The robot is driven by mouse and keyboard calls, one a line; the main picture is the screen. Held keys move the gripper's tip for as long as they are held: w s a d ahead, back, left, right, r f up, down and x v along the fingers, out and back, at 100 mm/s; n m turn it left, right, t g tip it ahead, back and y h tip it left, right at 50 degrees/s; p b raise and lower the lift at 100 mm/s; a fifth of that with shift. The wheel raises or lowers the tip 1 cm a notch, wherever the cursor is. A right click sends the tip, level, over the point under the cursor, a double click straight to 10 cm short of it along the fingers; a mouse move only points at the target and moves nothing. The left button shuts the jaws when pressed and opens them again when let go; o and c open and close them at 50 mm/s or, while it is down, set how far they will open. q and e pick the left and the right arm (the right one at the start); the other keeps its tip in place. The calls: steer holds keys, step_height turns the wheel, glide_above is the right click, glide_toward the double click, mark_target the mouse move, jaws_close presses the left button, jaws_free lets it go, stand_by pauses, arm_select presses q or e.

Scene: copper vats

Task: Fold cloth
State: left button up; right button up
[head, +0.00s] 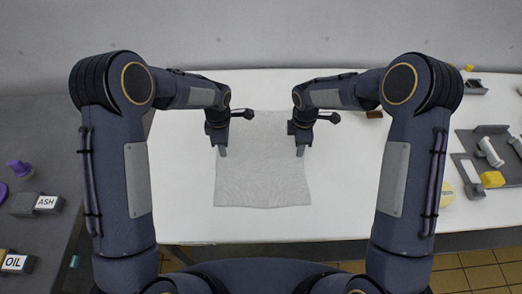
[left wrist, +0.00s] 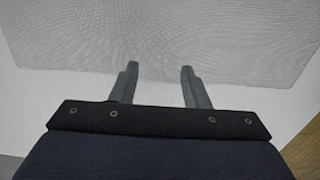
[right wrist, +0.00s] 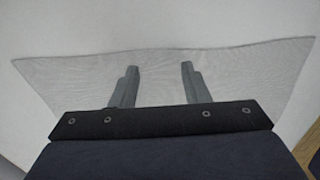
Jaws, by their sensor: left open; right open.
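The light grey cloth (head: 262,185) lies spread flat on the white table, roughly rectangular, between and in front of my two grippers. My left gripper (head: 222,152) is open and empty over the cloth's left side. In the left wrist view the cloth (left wrist: 160,35) fills the top, and the fingertips (left wrist: 160,67) overlap it near one edge. My right gripper (head: 299,151) is open and empty over the cloth's right side. In the right wrist view the cloth (right wrist: 225,70) lies under and around the fingertips (right wrist: 160,67). I cannot tell whether the fingertips touch it. My arms hide parts of its far side.
At right are a grey tray (head: 467,180) with white pieces, a yellow block (head: 492,179) and a round yellow item (head: 446,194). A grey counter (head: 50,130) at left holds labelled blocks (head: 48,204) and purple items.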

arm_select(q)
steer(key=shift+f, duration=0.5)
arm_select(e)
steer(key=shift+f, duration=0.55)
arm_select(q)
steer(key=shift+f, duration=0.25)
arm_select(e)
steer(key=shift+f, duration=0.2)
arm_select(q)
steer(key=shift+r, duration=0.1)
steer(key=shift+c, duration=0.5)
arm_select(e)
steer(key=shift+r, duration=0.1)
steer(key=shift+c, duration=0.5)
arm_select(q)
steer(key=shift+s, duration=0.1)
jaws_close()
arm_select(e)
jaws_close()
